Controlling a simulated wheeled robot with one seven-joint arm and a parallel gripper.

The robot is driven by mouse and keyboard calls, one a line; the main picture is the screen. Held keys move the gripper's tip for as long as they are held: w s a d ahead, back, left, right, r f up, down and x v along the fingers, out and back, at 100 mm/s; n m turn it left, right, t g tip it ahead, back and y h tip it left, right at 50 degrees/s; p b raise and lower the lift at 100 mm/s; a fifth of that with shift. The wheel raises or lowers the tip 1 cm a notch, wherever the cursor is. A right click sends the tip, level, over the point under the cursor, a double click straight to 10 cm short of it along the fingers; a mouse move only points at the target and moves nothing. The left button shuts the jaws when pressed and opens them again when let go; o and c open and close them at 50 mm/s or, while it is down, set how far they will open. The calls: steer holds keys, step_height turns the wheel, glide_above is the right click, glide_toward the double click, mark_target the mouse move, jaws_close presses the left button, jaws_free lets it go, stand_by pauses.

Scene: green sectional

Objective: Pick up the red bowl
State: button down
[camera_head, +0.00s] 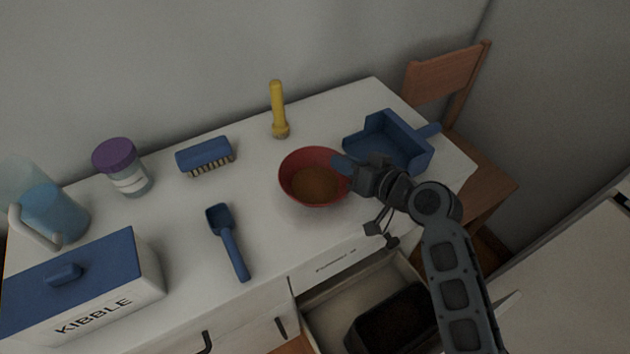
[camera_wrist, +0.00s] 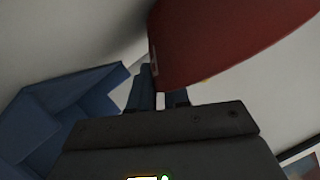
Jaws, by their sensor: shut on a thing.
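The red bowl (camera_head: 300,190) with a brown inside stands on the white dresser top, right of the middle in the head view. My gripper (camera_head: 346,168) is at the bowl's right rim. In the wrist view my gripper (camera_wrist: 160,98) has its fingers close together on the edge of the red bowl (camera_wrist: 215,45), which fills the upper right. It is shut on the bowl's rim. The fingertips are partly hidden by the bowl and the gripper body. I cannot tell whether the bowl is raised off the surface.
A blue dustpan (camera_head: 415,153) lies just beyond my gripper. A yellow flashlight (camera_head: 278,108), a blue brush (camera_head: 204,154) and a blue scoop (camera_head: 230,245) are nearby. A kibble box (camera_head: 140,275), a purple-lidded jar (camera_head: 130,178) and a pitcher (camera_head: 60,215) stand left. An open drawer (camera_head: 335,300) is below.

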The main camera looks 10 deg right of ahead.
stand_by(0.5)
steer(key=r, duration=0.4)
steer(key=shift+d+r, duration=0.2)
steer(key=shift+d, duration=0.05)
steer(key=s+d+r+b, duration=0.1)
steer(key=s+d+r, duration=0.4)
steer(key=d, duration=0.4)
steer(key=shift+s+d+r, duration=0.3)
steer(key=shift+s+r, duration=0.1)
steer(key=shift+r, duration=0.4)
